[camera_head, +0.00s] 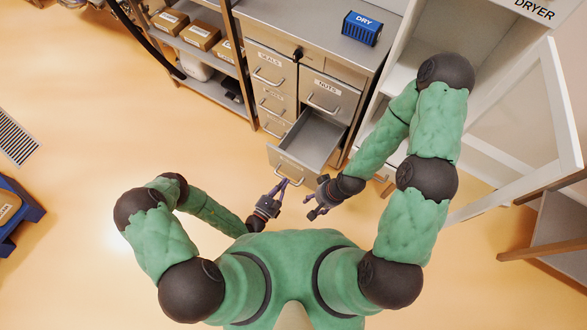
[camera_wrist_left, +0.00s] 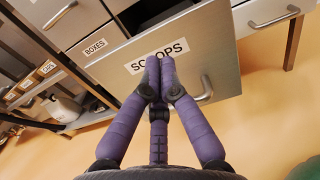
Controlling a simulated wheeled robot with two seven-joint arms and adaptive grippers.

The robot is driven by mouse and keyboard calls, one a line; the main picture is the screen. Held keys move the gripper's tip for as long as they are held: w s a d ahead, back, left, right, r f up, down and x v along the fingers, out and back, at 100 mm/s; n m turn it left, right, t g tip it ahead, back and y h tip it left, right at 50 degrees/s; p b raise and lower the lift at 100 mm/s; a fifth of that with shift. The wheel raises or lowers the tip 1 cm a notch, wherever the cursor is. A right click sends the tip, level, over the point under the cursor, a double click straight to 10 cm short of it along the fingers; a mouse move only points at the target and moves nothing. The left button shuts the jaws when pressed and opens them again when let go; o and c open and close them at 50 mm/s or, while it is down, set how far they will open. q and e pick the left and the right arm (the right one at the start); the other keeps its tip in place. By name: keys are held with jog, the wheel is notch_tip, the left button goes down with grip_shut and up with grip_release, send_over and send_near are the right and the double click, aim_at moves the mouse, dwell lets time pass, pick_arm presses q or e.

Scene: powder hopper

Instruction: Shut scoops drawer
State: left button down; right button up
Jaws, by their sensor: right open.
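The scoops drawer (camera_head: 313,137) stands pulled out at the bottom of the grey cabinet, and its visible inside looks empty. Its front, labelled SCOOPS (camera_wrist_left: 225,68), fills much of the left wrist view. My left gripper (camera_head: 284,184) is at the drawer front. In the left wrist view its purple fingers (camera_wrist_left: 160,62) are together in front of the label and hide part of the handle (camera_wrist_left: 206,89). I cannot tell whether they touch the front. My right gripper (camera_head: 311,207) is open and empty, to the right of the left one and clear of the drawer.
Other drawers of the cabinet, such as NUTS (camera_head: 325,95), are shut. A blue DRY box (camera_head: 361,28) stands on the cabinet top. The dryer's open door (camera_head: 525,110) is at the right. A shelf with boxes (camera_head: 202,34) is at the left. The floor in front is clear.

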aim_at(297, 163)
pick_arm(q)
jog(key=shift+b+x, duration=0.75)
jog(key=shift+x, duration=2.95)
pick_arm(e)
jog(key=shift+f, duration=0.85)
